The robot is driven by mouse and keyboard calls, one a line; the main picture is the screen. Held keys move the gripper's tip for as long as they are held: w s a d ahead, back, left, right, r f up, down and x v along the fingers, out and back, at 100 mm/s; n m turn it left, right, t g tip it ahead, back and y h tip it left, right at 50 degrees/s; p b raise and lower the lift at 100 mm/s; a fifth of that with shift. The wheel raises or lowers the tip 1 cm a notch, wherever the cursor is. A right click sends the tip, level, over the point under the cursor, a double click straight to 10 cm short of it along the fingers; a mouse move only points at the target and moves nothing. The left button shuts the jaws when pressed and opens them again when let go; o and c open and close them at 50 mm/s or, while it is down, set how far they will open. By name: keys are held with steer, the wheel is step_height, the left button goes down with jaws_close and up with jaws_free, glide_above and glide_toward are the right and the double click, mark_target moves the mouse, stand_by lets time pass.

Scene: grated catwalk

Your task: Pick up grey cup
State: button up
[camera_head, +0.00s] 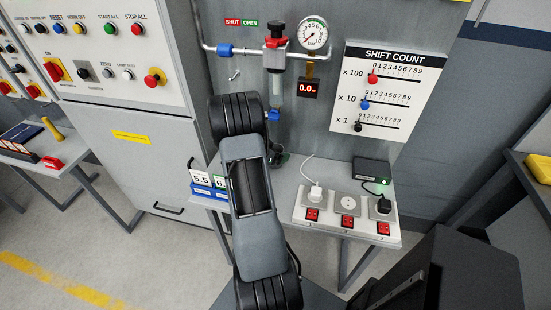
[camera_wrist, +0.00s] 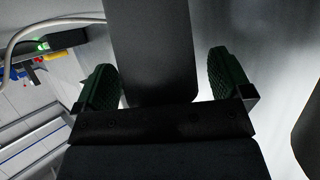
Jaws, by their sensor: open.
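I cannot make out a grey cup for certain in either view. My gripper (camera_wrist: 162,62) shows in the wrist view with its two dark green ribbed fingers spread wide apart. A smooth dark grey shape (camera_wrist: 150,40), broader at the top, shows between the fingers. I cannot tell what it is, and no finger touches it visibly. In the head view my arm hides most of the gripper; a dark green part (camera_head: 280,157) shows just right of the arm, above the small table and near the wall panel. The table behind my arm is hidden.
The small table (camera_head: 323,176) holds a power strip (camera_head: 331,211) with plugs, a black box (camera_head: 371,171) with a green light, and number cards (camera_head: 200,180). A gauge (camera_head: 314,35) and valve pipes are on the wall panel. Another table (camera_head: 50,170) stands left.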

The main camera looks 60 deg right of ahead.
steer(key=shift+c, duration=0.5)
steer(key=c, duration=0.9)
steer(key=shift+c, duration=0.2)
